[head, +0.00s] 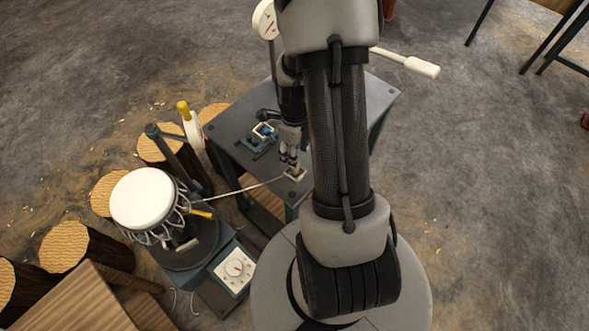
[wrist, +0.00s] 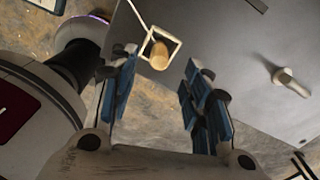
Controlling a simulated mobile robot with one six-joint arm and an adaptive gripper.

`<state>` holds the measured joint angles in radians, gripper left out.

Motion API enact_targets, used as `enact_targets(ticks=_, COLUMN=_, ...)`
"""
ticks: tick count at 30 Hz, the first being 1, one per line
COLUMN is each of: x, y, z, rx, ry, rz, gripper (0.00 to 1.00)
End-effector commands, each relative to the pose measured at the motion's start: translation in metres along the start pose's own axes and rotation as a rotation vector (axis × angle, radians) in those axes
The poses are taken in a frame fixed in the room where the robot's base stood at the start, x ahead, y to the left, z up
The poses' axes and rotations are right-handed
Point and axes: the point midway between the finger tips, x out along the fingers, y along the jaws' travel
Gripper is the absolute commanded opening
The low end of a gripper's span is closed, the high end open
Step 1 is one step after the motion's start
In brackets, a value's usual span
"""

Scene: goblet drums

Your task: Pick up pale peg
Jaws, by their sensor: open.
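The pale peg (wrist: 160,56) is a short tan piece with a rounded end, inside a white square frame (wrist: 177,44) on the grey table. In the head view the peg (head: 296,168) is small and partly hidden by my gripper (head: 289,160). In the wrist view my gripper (wrist: 160,78) is open, with blue-padded fingers to the left and right of the peg's line. Nothing is between the fingers, and the peg lies just past their tips. I cannot tell the exact height gap.
A white-topped drum (head: 143,198) on a stand and several log stumps (head: 66,246) stand left. A pale cord (head: 240,189) reaches towards the peg's frame.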

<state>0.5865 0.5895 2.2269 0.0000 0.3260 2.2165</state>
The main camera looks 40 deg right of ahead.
Motion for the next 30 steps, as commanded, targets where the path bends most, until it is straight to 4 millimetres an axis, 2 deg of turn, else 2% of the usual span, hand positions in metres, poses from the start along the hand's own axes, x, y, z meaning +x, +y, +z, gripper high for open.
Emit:
enact_targets(ticks=1, x=0.012, y=0.001, z=0.000, rx=0.000, ry=0.002, rz=0.002, gripper=0.44)
enact_targets(ticks=3, x=0.020, y=0.000, z=0.000, rx=-0.001, ry=0.001, rz=0.001, gripper=0.44)
enact_targets(ticks=11, x=0.033, y=0.000, z=0.000, rx=-0.001, ry=0.000, rz=0.000, gripper=0.44)
enact_targets(ticks=21, x=0.079, y=0.000, z=-0.001, rx=-0.001, ry=-0.001, rz=0.000, gripper=0.44)
enact_targets(ticks=28, x=0.079, y=0.000, z=0.000, rx=-0.001, ry=-0.002, rz=-0.001, gripper=0.44)
enact_targets(ticks=30, x=0.079, y=0.000, z=0.000, rx=-0.001, ry=-0.002, rz=-0.001, gripper=0.40)
